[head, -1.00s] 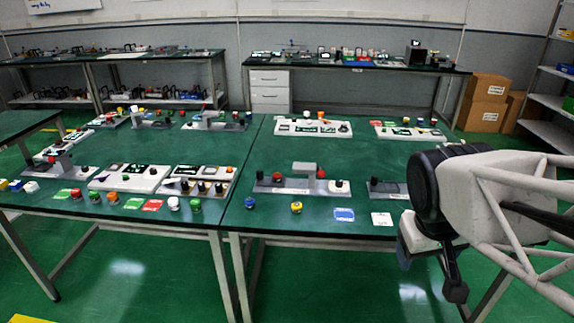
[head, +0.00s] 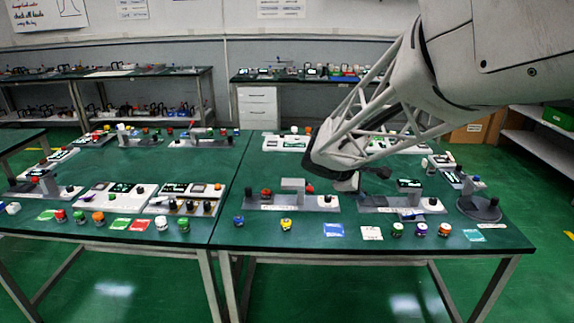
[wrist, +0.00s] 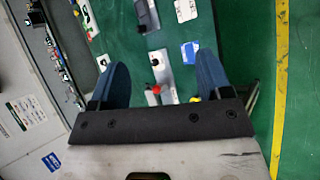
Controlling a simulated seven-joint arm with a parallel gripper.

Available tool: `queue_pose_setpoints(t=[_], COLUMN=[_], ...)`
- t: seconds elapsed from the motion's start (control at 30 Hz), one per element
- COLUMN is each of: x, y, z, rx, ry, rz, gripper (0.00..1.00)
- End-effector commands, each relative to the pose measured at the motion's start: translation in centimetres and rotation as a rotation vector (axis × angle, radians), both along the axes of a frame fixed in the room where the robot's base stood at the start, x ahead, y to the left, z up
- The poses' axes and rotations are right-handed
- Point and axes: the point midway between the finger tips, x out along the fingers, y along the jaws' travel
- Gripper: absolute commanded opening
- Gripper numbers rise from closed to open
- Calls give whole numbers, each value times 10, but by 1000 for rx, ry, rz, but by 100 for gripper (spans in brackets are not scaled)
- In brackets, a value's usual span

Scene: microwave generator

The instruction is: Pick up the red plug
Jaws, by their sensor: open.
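A red knob-like piece (head: 266,193) sits at the left end of a grey plate (head: 308,203) near the front of the right-hand green table. It looks like the red plug, though several other red pieces are about. In the wrist view a red piece (wrist: 156,89) shows between my fingers and well beyond them, beside a pale plate; I cannot tell for certain that it is the same one. My gripper (wrist: 163,62) is open and empty, with two blue fingers spread wide. In the head view my gripper (head: 352,180) hangs above the right-hand table, right of the red piece.
A blue knob (head: 238,221) and a yellow knob (head: 286,225) stand in front of the grey plate. A blue card (head: 333,230) and a white card (head: 371,233) lie right of them. Another plate with black knobs (head: 402,204) stands to the right.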

Motion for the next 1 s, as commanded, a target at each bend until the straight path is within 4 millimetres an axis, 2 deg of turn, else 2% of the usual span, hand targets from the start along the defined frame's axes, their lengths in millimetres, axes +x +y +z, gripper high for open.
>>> queue_pose_setpoints(t=[0.03, 0.2, 0.5, 0.8, 1.0], x=[17, 68, 149, 213, 242], y=[10, 41, 109, 193, 251], z=[-8, -26, -74, -140, -189], rx=[-39, -177, -421, -664, -824], ry=[11, 35, 80, 116, 135], rz=[50, 219, 525, 833, 1029], gripper=[72, 72, 72, 72, 72])
